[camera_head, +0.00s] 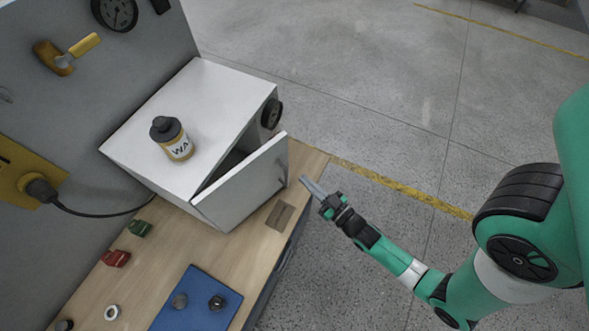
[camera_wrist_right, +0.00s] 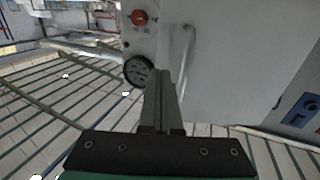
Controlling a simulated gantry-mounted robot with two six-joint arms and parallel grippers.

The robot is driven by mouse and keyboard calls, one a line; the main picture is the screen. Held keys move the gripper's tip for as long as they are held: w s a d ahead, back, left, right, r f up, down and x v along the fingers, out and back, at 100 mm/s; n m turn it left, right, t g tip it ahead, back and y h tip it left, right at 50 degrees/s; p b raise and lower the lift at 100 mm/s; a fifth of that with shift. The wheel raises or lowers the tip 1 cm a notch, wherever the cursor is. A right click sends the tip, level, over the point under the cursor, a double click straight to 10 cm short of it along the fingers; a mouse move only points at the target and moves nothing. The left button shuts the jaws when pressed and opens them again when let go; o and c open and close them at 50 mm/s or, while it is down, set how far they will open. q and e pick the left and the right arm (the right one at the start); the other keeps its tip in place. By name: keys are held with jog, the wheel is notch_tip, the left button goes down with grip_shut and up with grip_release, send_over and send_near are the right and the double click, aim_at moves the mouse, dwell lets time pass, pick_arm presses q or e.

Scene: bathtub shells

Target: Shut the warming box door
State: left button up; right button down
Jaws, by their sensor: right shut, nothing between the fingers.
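The warming box (camera_head: 185,115) is a white box on the bench, with a bottle labelled "WA..." on top. Its white door (camera_head: 243,187) stands ajar. A dark gap shows between door and box, wider toward the door's right edge. My right gripper (camera_head: 307,184) is shut and empty, just right of the door's free edge, apart from it in the head view. In the right wrist view, my shut fingers (camera_wrist_right: 162,85) point toward the door panel (camera_wrist_right: 250,65) and its bar handle (camera_wrist_right: 183,50); contact cannot be told. My left gripper is out of view.
The bottle (camera_head: 171,139) stands on the box. A dark dial (camera_head: 271,113) sits on the box's side; a red knob (camera_wrist_right: 139,17) shows in the wrist view. A blue mat (camera_head: 196,300) with small parts lies on the wooden bench (camera_head: 135,272). Open floor lies right.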

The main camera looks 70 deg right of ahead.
aim_at(288, 164)
jog(key=x, duration=0.5)
jog(key=shift+w+d, duration=0.2)
jog(key=shift+w, duration=0.1)
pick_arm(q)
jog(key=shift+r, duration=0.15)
